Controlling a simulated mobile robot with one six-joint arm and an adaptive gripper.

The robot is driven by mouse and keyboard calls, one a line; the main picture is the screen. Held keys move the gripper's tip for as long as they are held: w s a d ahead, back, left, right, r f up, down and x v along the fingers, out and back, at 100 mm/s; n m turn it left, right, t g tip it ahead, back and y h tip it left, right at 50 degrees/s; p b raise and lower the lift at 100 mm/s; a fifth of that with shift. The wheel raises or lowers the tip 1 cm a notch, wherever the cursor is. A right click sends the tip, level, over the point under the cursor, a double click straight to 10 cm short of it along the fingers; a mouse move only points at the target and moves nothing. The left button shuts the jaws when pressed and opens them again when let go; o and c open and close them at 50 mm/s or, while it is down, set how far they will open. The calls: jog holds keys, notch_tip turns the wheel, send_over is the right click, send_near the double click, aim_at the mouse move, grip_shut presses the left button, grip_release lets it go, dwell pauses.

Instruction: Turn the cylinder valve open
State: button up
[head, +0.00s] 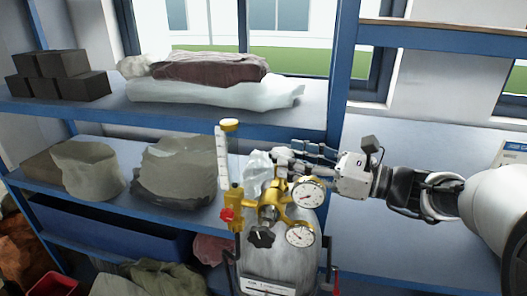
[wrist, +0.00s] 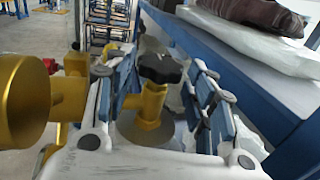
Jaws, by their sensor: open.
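A grey gas cylinder (head: 278,264) stands in the lower middle of the head view. Brass fittings (head: 268,196) with two round gauges (head: 308,194) and a black star knob (head: 262,237) sit at its top. In the wrist view a black handwheel (wrist: 160,68) tops an upright brass valve (wrist: 150,104). I cannot tell whether the two black knobs are the same. My gripper (head: 284,158) points left above and behind the gauges. It is open and empty; its fingers (wrist: 160,98) lie either side of the valve in the wrist view, contact not visible.
A large brass body (wrist: 28,100) stands close on the left in the wrist view. A red knob (head: 227,214) and an upright clear tube (head: 222,160) are left of the gauges. A blue shelf (head: 215,112) with bags and dark blocks (head: 60,75) runs behind.

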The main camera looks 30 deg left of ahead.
jog(key=a, duration=0.7)
jog(key=shift+s+a, duration=0.25)
jog(key=shift+a, duration=0.15)
jog(key=c, duration=0.7)
jog(key=shift+c, duration=0.6)
jog(key=shift+a+f, duration=0.1)
jog(key=shift+c, duration=0.8)
